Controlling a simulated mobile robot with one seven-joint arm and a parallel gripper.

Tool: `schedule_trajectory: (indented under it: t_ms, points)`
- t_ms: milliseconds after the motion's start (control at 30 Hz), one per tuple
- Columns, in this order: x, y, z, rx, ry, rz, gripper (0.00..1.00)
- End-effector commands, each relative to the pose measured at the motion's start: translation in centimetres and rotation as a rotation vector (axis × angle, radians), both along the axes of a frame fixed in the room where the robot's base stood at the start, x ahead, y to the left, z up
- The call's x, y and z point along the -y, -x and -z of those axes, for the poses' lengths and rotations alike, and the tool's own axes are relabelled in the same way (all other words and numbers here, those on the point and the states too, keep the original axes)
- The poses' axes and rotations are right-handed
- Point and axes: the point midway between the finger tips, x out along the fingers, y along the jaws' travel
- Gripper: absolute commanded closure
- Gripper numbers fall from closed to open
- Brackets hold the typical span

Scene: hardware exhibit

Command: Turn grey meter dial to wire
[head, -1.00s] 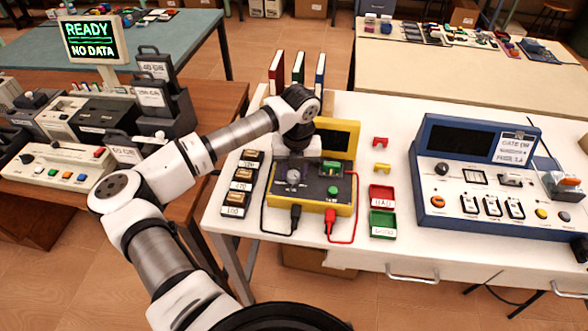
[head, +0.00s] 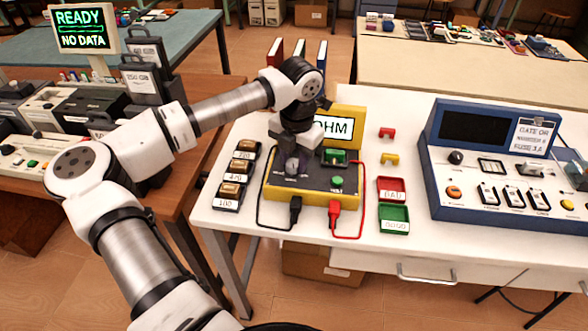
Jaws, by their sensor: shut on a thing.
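The yellow meter (head: 315,196) sits on the white table with a dark grey top panel. Its grey dial (head: 292,167) is at the left of that panel, partly covered by my gripper. My gripper (head: 293,158) points down over the dial and is shut on it. The position of the dial's pointer cannot be made out.
Right of the dial are a green terminal block (head: 335,157) and a green button (head: 337,181). Black and red leads loop at the meter's front. Resistor blocks (head: 236,182) stand left; red (head: 392,189) and green (head: 394,219) trays stand right, before a blue console (head: 490,160).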

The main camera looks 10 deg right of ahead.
Motion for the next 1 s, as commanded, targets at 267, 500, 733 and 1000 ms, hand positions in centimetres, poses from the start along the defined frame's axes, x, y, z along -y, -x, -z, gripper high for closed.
schedule_trajectory:
  t_ms: [267,500,733,1000]
  points:
    - [-0.05,-0.01,0.4,0.004,-0.001,0.262,0.91]
    - [-0.03,0.04,0.27,0.003,0.0,0.49,0.91]
    - [-0.06,0.07,0.14,0.002,0.0,0.692,0.91]
    - [-0.1,0.06,0.02,0.002,0.001,0.869,0.91]
